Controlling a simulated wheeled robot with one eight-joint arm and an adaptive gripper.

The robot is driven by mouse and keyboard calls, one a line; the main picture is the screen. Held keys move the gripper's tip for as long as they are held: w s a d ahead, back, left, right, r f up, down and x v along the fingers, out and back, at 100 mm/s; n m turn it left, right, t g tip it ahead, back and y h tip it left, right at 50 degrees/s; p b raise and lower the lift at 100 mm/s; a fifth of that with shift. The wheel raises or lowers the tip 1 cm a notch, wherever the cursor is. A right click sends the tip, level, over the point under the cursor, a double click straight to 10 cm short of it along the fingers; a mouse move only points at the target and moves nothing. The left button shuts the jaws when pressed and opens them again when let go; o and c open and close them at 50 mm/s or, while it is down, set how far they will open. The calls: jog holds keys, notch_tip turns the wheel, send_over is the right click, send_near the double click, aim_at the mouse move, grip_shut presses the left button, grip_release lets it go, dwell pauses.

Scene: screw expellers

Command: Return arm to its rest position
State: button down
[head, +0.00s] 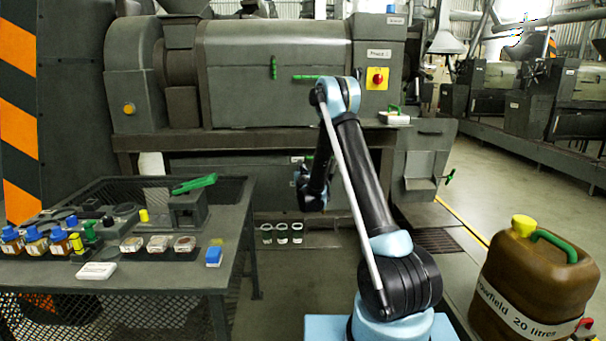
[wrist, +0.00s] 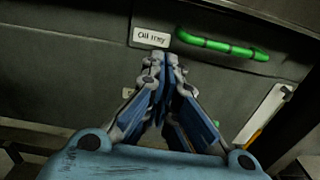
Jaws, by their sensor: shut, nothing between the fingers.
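My arm rises from its base in the lower middle of the head view, bends at an elbow, and reaches down toward the big grey press (head: 277,75). In the head view the gripper end is mostly hidden behind my own arm links. In the wrist view my gripper (wrist: 155,62) is shut, its fingertips together and empty. It is in front of a grey panel (wrist: 90,65) with a white "Oil tray" label (wrist: 151,37) and a green handle (wrist: 222,46) beyond the fingertips. I cannot tell the exact gap to the panel.
A brown jerrycan (head: 535,280) with a yellow cap stands at right. Several small jars (head: 282,234) stand low before the press. Open floor shows at right.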

jog(key=s+d+r+m+g+h, duration=0.2)
jog(key=s+d+r+m+h, duration=0.45)
jog(key=d+r+m, duration=0.65)
jog(key=s+d+r+m+g, duration=0.1)
jog(key=s+d+m+g, duration=0.25)
jog(key=s+d, duration=0.4)
jog(key=s+d+r+m+g, duration=0.15)
jog(key=s+d+m, duration=0.3)
jog(key=s, duration=0.65)
jog(key=s+d+f+m+g+y, duration=0.1)
jog(key=s+f+m+g, duration=0.2)
jog(key=s, duration=0.7)
jog(key=s+d+f+m+g, duration=0.15)
jog(key=s+m, duration=0.35)
jog(key=s, duration=0.5)
jog(key=s+a+f+m+g+y, duration=0.2)
jog(key=s+f, duration=0.3)
jog(key=s, duration=0.6)
jog(key=s+a+f+m+g+y, duration=0.2)
jog(key=s+f+m, duration=0.3)
jog(key=s, duration=0.6)
jog(key=shift+s+a, duration=0.4)
jog(key=shift+a, duration=0.3)
